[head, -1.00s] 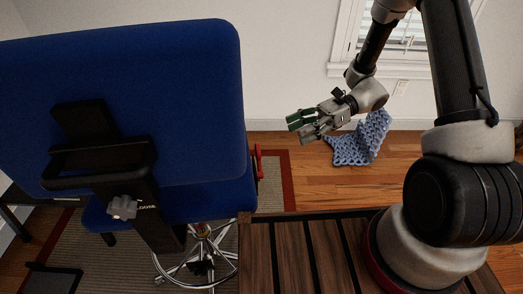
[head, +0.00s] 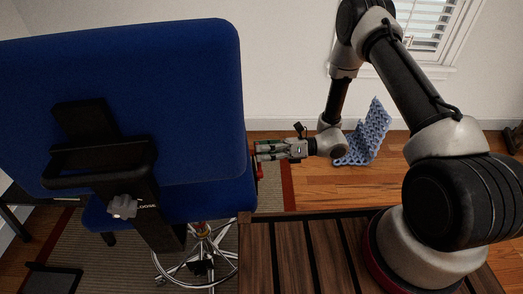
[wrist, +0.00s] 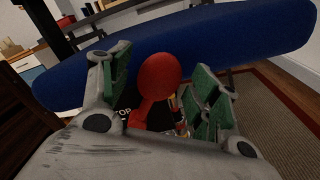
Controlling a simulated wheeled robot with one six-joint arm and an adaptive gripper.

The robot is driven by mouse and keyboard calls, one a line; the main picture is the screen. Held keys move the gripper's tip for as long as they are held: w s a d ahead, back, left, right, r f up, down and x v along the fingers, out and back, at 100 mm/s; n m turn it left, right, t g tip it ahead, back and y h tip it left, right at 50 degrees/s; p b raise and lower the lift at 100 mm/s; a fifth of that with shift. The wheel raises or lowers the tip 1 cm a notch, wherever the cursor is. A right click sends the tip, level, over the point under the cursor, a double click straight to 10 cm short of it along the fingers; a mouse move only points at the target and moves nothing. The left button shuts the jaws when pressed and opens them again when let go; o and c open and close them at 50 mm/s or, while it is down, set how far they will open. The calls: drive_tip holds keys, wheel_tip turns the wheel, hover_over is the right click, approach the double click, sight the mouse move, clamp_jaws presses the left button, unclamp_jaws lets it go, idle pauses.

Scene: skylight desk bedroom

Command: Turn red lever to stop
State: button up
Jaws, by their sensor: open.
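The red lever (wrist: 158,76) has a round red knob on a red arm and shows in the wrist view between the open fingers of my gripper (wrist: 160,92). Whether a finger touches it I cannot tell. White letters, partly hidden, show on a dark surface beside the lever's arm. In the head view a bit of the red lever (head: 259,171) shows at the right edge of the blue chair (head: 130,90). My gripper (head: 262,151) is at that edge, its fingertips close to the chair's side.
A dark slatted wood surface (head: 290,255) is in front of the chair. The chair's chrome base (head: 203,245) stands on a rug. A grey knob (head: 123,206) is on the chair's back.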

drive_tip(key=shift+a, duration=0.15)
clamp_jaws()
drive_tip(key=shift+f, duration=0.1)
wheel_tip(320, 180, down, 6)
drive_tip(key=w+m, duration=0.2)
drive_tip(key=m, duration=0.7)
drive_tip(key=shift+w+r+m, duration=0.2)
drive_tip(key=shift+w+m, duration=0.15)
drive_tip(key=shift+m, duration=0.05)
drive_tip(key=shift+a, duration=0.1)
idle(0.3)
unclamp_jaws()
